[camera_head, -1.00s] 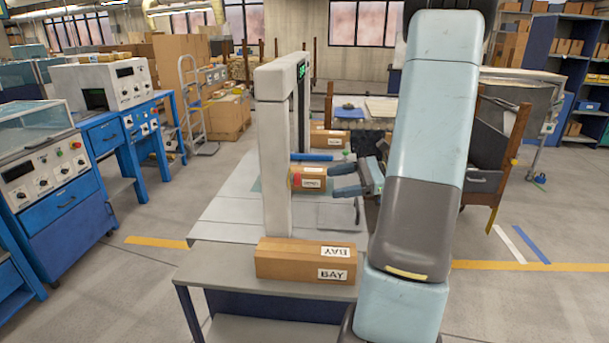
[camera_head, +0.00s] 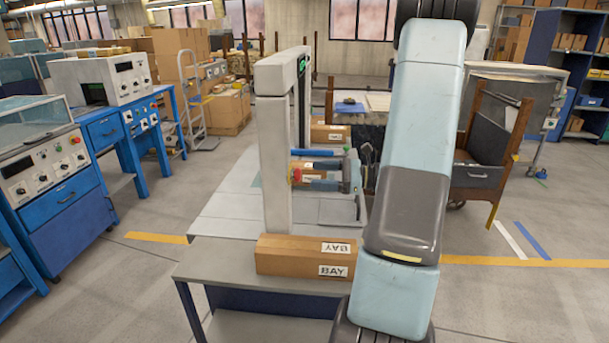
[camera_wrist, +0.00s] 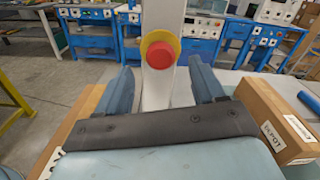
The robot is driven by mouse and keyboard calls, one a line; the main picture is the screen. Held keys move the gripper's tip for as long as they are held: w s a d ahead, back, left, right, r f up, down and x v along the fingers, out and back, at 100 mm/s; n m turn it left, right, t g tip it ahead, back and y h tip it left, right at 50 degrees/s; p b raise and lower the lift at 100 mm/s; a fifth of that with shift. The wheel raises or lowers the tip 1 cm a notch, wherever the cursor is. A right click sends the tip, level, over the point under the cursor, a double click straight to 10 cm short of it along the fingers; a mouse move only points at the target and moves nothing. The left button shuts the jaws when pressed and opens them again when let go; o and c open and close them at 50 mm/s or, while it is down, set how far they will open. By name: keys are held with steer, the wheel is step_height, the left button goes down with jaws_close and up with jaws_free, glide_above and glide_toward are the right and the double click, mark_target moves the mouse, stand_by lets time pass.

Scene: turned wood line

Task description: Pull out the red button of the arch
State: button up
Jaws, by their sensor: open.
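The arch (camera_head: 275,160) is a white upright frame with a top beam, standing on the grey bench. Its red button (camera_wrist: 160,55), with a yellow collar (camera_wrist: 172,40), sits on the post facing me in the wrist view. In the head view the button (camera_head: 296,176) shows small at the post's right side. My gripper (camera_wrist: 162,84) is open. Its two blue fingers stand left and right, pointing at the post, with the button between and above them in the picture. I cannot tell the exact gap, but nothing is seen gripped.
A carton marked BAY (camera_head: 290,257) stands at the bench's near end. A carton marked DEPOT (camera_wrist: 275,115) is close on the right in the wrist view, and another carton edge (camera_wrist: 80,125) is at the left. Blue machines (camera_head: 65,190) stand far left.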

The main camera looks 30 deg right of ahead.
mark_target(294, 174)
steer(key=shift+x, duration=2.45)
steer(key=shift+c, duration=0.2)
jaws_close()
